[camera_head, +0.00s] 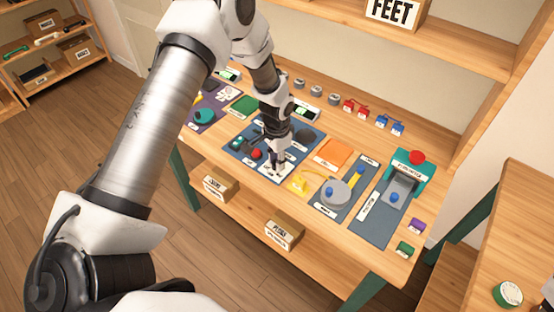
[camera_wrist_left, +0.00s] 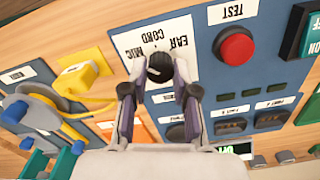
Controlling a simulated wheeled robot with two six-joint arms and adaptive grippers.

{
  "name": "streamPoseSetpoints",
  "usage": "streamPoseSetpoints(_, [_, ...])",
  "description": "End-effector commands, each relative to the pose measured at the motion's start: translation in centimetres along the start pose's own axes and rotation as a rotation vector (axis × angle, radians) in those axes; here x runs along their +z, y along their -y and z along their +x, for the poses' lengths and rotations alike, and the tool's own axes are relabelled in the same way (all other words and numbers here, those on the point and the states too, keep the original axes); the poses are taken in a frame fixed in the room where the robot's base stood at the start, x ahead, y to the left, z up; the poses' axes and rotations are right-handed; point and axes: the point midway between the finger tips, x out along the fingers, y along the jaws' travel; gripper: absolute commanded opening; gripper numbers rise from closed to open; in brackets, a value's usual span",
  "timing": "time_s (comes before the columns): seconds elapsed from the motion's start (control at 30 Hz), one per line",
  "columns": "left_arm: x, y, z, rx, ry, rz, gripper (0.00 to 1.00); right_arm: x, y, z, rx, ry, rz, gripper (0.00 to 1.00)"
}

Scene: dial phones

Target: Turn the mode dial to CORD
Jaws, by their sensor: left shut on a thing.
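The mode dial (camera_wrist_left: 160,68) is a dark round knob on a white plate (camera_wrist_left: 128,42) marked EAR, CORD and MIC, seen upside down in the left wrist view. My left gripper (camera_wrist_left: 160,82) is shut on the dial, with a finger on each side of it. In the head view my left gripper (camera_head: 278,165) reaches down to the white plate on the blue test panel (camera_head: 240,164), and the dial is hidden there. I cannot tell which label the dial points to. My right gripper is not in view.
A red TEST button (camera_wrist_left: 236,47) sits close beside the dial plate. A yellow plug (camera_wrist_left: 83,73) and a grey reel (camera_head: 335,194) lie near the panel. A teal press with a red knob (camera_head: 417,157) stands at the bench's right end. Shelves rise behind.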

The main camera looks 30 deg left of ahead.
Motion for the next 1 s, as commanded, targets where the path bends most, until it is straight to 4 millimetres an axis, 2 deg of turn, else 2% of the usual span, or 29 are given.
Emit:
streamPoseSetpoints(0.7, [0.1, 0.0, 0.1, 0.003, 0.003, 0.617, 0.00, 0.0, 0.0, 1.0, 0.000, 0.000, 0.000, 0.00])
streamPoseSetpoints(1.0, [0.1, 0.0, 0.0, 0.002, 0.002, 0.775, 0.00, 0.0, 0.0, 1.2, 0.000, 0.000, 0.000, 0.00])
